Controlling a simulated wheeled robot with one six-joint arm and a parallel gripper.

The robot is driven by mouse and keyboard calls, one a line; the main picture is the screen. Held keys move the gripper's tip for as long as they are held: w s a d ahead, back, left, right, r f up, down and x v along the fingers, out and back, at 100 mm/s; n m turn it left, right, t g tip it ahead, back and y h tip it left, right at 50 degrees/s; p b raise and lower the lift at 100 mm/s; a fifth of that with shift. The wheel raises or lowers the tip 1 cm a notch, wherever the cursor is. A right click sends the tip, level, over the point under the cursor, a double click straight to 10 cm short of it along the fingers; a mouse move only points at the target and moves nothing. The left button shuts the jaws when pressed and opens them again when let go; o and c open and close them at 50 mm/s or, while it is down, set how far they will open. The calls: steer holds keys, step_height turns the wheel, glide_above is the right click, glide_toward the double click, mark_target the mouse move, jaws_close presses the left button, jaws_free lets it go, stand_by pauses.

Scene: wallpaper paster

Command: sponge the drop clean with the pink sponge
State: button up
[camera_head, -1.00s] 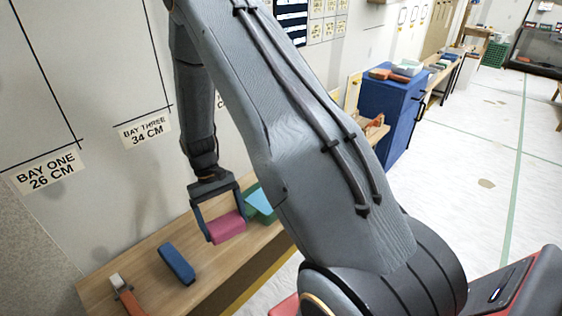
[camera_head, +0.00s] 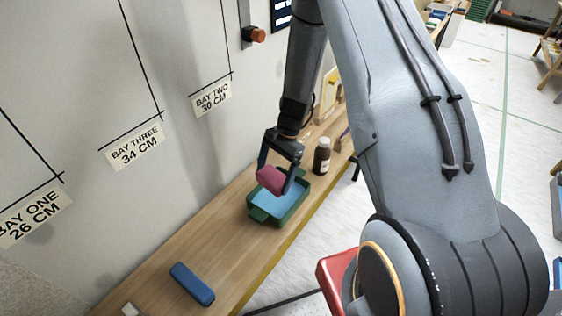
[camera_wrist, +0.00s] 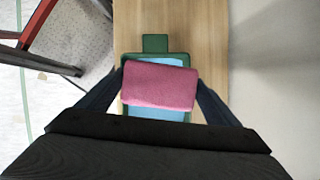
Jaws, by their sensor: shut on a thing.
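The pink sponge (camera_head: 270,178) is held between the two fingers of my gripper (camera_head: 274,180), which is shut on it. The sponge is tilted in the head view and hangs over the green tray (camera_head: 266,219) with light blue contents. In the wrist view the sponge (camera_wrist: 160,85) lies across the gap between the fingers and hides the middle of the tray (camera_wrist: 155,43). I cannot tell whether the sponge touches the blue contents. The pale wall (camera_head: 185,140) behind carries black bay outlines and labels; I cannot tell which part is the drop.
The tray stands on a long wooden bench (camera_head: 215,225) along the wall. A dark bottle (camera_head: 321,156) stands beyond the tray. A blue block-like tool (camera_head: 192,284) lies nearer on the bench, with clear wood between. An orange-brown knob (camera_head: 254,34) juts from the wall.

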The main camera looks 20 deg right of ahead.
steer(key=m, duration=0.1)
steer(key=d+m+t+p, duration=0.1)
steer(key=m, duration=0.1)
steer(key=w+r+m, duration=0.1)
steer(key=shift+d+m+t+y, duration=0.3)
steer(key=shift+w+d+f+m+t+p, duration=0.2)
steer(key=shift+d+m+t+p, duration=0.25)
steer(key=shift+m, duration=0.65)
steer(key=b, duration=0.7)
glide_toward(274, 201)
steer(key=shift+w+a+f, duration=0.15)
steer(key=shift+a+f, duration=0.65)
steer(key=shift+a, duration=0.1)
steer(key=shift+f, duration=0.1)
steer(key=shift+f, duration=0.4)
steer(key=shift+f, duration=0.95)
steer(key=shift+a, duration=0.1)
